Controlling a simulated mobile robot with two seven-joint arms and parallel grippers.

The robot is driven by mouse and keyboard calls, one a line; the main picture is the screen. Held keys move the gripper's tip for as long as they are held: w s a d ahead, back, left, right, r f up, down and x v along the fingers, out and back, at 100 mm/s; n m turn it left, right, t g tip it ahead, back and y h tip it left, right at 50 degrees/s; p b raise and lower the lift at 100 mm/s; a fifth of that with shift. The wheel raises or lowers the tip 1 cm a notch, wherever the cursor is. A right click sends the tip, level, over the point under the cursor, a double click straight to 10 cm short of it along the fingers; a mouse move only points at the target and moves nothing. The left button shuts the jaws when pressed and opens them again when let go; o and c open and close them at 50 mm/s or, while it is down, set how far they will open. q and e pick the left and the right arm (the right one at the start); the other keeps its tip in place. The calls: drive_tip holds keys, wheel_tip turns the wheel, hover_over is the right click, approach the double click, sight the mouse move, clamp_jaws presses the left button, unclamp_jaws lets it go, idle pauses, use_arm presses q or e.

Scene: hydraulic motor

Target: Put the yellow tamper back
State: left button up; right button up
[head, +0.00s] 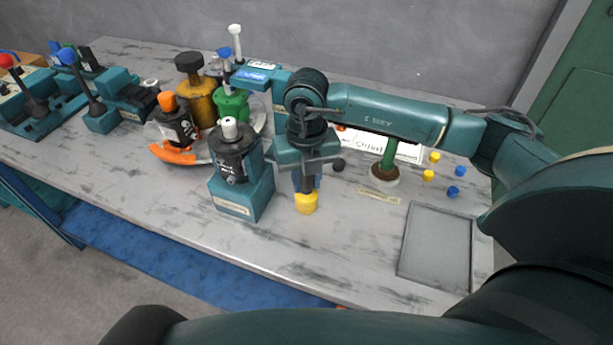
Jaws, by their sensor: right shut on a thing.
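The yellow tamper (306,203) is under my right gripper (307,184), to the right of the teal block with the dark grey motor housing. Its yellow end points down and is low over or on the table; I cannot tell whether it touches. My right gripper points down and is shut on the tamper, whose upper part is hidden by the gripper. My left gripper is not in view.
The teal block (243,190) stands close left of the gripper. Bottles and an orange-edged round stand (172,153) are behind it. A green post (389,153), small yellow and blue pieces (453,191) and a grey tray (436,248) are right. The front table is clear.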

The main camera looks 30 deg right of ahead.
drive_tip(key=shift+f, duration=0.15)
drive_tip(key=o, duration=1)
drive_tip(key=shift+r, duration=0.25)
wheel_tip(320, 180, up, 12)
drive_tip(key=shift+f+b, duration=0.1)
drive_tip(key=shift+b, duration=0.2)
